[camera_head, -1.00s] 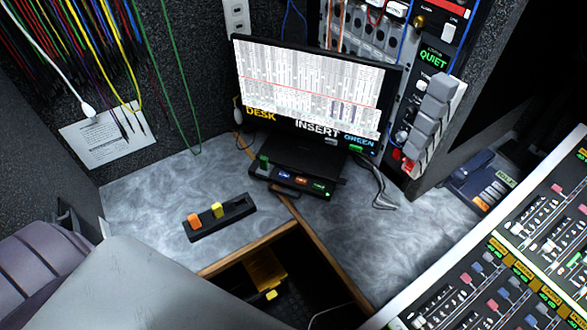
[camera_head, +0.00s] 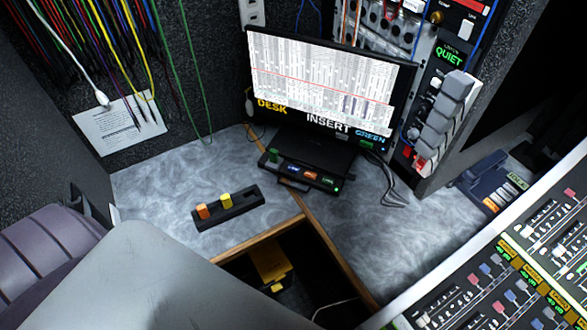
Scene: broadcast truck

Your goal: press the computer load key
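A monitor (camera_head: 322,85) stands on the corner desk, showing a white screen of dense lines with the words DESK, INSERT and GREEN along its bottom. In front of it sits a black key box (camera_head: 304,177) with a raised green key at its left end and small blue, orange and green keys along its front. A black strip (camera_head: 229,209) with one orange key (camera_head: 203,211) and one yellow key (camera_head: 226,200) lies to the left on the desk. I cannot read which key is the computer load key. Neither gripper is in view.
A mixing console (camera_head: 520,265) fills the lower right. A rack (camera_head: 437,105) with a QUIET sign stands right of the monitor, and a telephone (camera_head: 488,185) sits behind the console. Marbled desk (camera_head: 150,185) is bare around the strip. A purple padded seat (camera_head: 50,255) is lower left.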

